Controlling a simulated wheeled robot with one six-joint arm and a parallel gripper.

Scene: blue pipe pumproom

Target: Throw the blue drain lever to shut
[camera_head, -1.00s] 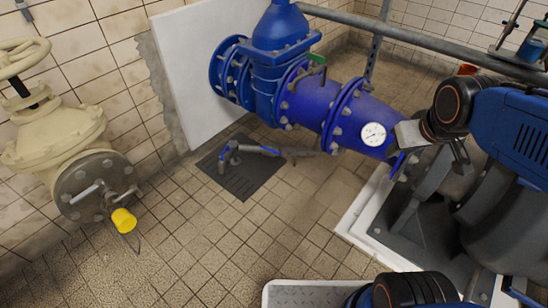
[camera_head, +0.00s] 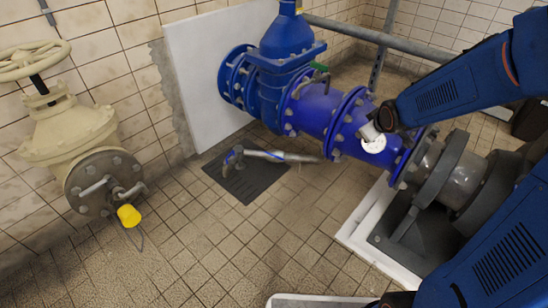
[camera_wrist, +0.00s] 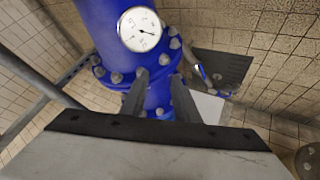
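The drain lever (camera_head: 264,155) is a thin bar with a blue section, running nearly level to the right from a small blue-grey fitting (camera_head: 234,157) low over the dark floor grate. In the wrist view the blue piece (camera_wrist: 200,72) shows small at the right, beside the grate. My gripper (camera_head: 368,132) is in front of the blue pipe by the round white gauge, above and to the right of the lever and apart from it. In the wrist view my two fingers (camera_wrist: 158,78) stand apart with nothing held between them.
The large blue pipe (camera_head: 318,110) with bolted flanges and the gauge (camera_head: 373,143) lies behind and right of the lever. A grey rail (camera_head: 385,45) crosses above. A cream valve (camera_head: 70,135) with a yellow cap (camera_head: 129,215) stands left. The tiled floor in front is clear.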

